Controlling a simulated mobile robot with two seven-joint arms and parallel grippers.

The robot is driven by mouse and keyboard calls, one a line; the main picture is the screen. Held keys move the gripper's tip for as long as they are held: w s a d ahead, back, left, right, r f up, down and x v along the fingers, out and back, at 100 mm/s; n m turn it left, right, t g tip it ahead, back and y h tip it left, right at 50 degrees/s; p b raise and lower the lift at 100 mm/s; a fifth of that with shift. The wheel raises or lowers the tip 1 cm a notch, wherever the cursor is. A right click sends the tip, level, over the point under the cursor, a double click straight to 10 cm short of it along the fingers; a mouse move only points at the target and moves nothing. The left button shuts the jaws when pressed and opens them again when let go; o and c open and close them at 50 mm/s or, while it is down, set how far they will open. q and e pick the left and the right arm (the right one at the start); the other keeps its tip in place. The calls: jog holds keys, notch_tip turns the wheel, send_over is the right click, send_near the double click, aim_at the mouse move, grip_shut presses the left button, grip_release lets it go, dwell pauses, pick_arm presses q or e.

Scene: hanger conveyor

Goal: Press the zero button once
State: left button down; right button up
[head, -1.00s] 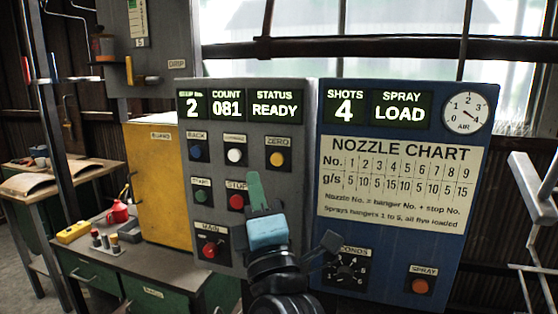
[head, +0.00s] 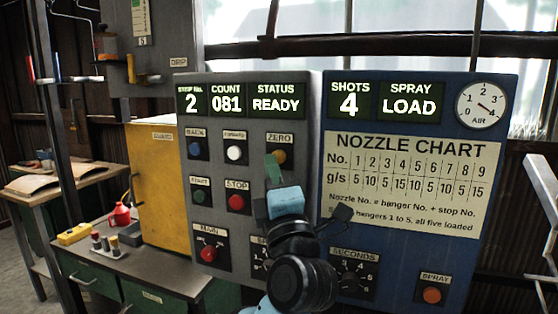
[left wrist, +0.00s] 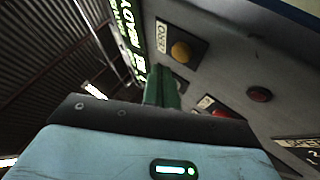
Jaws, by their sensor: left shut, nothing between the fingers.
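The yellow zero button (head: 281,156) sits under the ZERO label on the grey panel (head: 310,140). The COUNT display (head: 227,104) reads 081. My left gripper (head: 272,166) is shut and empty, its green fingertips in front of the lower left of the button and partly covering it in the head view. In the left wrist view the zero button (left wrist: 181,52) is fully visible beside the green fingers (left wrist: 162,85), with a gap showing between them. Whether the tips touch the panel I cannot tell. My right gripper is not in view.
Close by are the white FORWARD button (head: 234,153), blue BACK button (head: 196,150), red STOP button (head: 236,202) and green START button (head: 199,196). The blue spray panel (head: 420,270) stands to the right. A yellow cabinet (head: 160,190) stands to the left.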

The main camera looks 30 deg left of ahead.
pick_arm(q)
jog(key=shift+w+a, duration=0.1)
jog(key=shift+w, duration=0.35)
dwell(0.6)
dwell(1.2)
jog(key=shift+w+a, duration=0.1)
jog(key=shift+w, duration=0.3)
